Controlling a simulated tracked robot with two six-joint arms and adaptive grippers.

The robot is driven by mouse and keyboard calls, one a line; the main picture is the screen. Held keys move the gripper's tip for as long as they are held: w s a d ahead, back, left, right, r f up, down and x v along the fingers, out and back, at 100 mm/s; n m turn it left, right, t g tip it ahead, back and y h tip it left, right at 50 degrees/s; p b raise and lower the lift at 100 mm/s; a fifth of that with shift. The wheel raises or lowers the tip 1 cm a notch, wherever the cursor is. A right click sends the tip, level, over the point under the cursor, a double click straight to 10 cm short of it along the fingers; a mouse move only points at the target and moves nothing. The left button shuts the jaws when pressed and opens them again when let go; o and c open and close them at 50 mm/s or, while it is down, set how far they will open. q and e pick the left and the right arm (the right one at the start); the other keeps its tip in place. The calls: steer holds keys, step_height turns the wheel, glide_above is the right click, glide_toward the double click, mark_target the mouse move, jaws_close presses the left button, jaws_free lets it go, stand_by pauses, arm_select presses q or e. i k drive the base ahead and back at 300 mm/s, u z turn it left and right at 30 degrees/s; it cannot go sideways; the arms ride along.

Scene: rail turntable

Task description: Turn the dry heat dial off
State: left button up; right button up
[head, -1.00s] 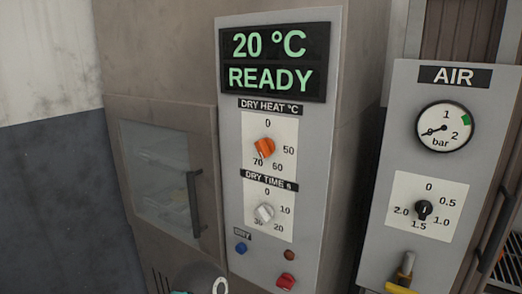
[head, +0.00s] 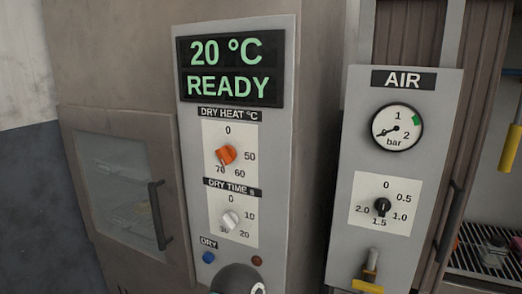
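The dry heat dial (head: 226,156) is an orange knob on a white scale plate under the "DRY HEAT °C" label. Its pointer end appears turned to the lower left, near the 70 mark, away from the 0 at the top. The display (head: 229,68) above it reads 20 °C and READY. Neither gripper's fingers can be made out. A dark grey rounded part (head: 238,280), probably mine, shows at the bottom edge below the dial and covers the lower panel.
The pale dry time dial (head: 230,220) sits directly below, with a blue button (head: 208,257) and a dark red lamp (head: 257,261) under it. A handled glass door (head: 118,190) is left; the AIR panel (head: 337,240) is right. The space before the dial looks clear.

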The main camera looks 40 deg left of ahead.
mark_target(226, 154)
steer(key=u, duration=0.15)
steer(key=i, duration=0.2)
steer(key=z, duration=2.4)
steer(key=k, duration=1.65)
steer(key=z, duration=0.7)
steer(key=i, duration=0.1)
steer(key=u, duration=3.05)
steer(key=k, duration=0.5)
steer(key=u, duration=0.45)
